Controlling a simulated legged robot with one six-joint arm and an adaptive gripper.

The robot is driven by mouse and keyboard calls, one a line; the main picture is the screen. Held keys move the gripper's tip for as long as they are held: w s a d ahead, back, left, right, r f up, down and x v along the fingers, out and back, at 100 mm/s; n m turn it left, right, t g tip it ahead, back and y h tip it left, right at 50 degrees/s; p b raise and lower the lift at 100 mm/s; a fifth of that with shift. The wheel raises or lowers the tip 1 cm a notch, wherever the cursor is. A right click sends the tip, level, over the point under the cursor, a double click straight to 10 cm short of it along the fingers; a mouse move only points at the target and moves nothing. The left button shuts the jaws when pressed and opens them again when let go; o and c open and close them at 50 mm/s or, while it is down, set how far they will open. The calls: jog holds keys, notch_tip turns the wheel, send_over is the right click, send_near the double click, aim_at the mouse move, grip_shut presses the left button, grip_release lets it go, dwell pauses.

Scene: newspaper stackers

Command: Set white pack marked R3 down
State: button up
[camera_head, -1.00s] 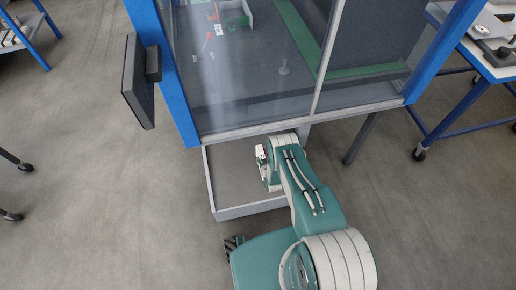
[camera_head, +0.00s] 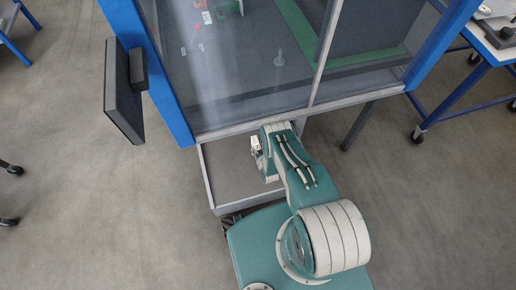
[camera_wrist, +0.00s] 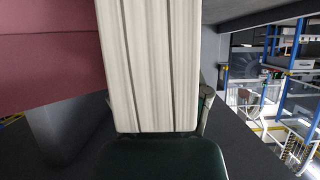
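In the head view my arm reaches to the front of the glazed cabinet (camera_head: 250,128), over the right side of a grey open tray (camera_head: 209,180). A small white part shows at the arm's end there; whether it is the pack I cannot tell.
The visible tray floor is bare. A blue post (camera_head: 165,85) and a dark screen (camera_head: 122,92) stand left of it. A wheeled blue table (camera_head: 480,85) is at right. A maroon surface (camera_wrist: 45,60) fills the wrist view's upper left.

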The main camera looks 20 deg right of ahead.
jog(key=shift+s, duration=0.1)
dwell(0.3)
jog(key=v, duration=1.1)
jog(key=shift+s+r, duration=0.2)
jog(key=shift+s, duration=0.15)
jog(key=shift+s, duration=0.1)
